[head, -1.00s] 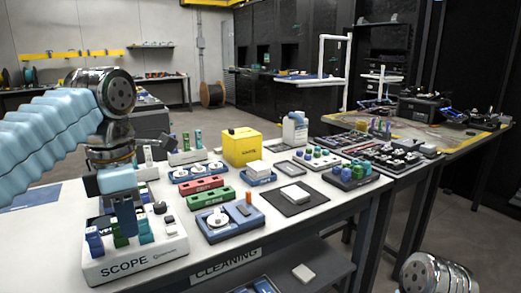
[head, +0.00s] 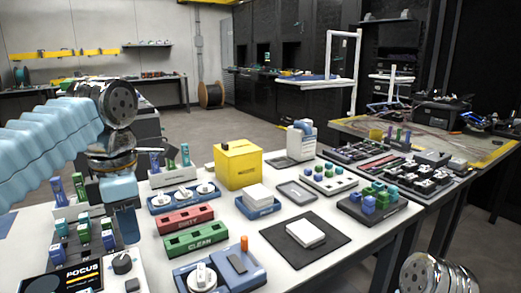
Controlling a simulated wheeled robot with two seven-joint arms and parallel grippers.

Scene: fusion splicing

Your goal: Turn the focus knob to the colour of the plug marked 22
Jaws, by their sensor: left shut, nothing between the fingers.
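The scope unit (head: 62,284), with a "FOCUS" label, is at the bottom left, cut off by the picture's edge. Its dark round focus knob (head: 122,262) has a light mark on top. Blue and green plugs (head: 83,232) stand upright in rows on the unit; I cannot read any number on them. My left gripper (head: 129,238) points down, shut and empty, just above the knob in the picture. I cannot tell whether it touches anything. My right gripper is not in view; only part of my right arm shows at the bottom right.
A red "DIRTY" holder (head: 185,221) and a green "CLEAN" holder (head: 197,239) lie right of my left gripper. A blue cleaning tray (head: 252,274) is at the front. A yellow box (head: 238,165) stands behind. A dark mat (head: 272,236) bears a white block.

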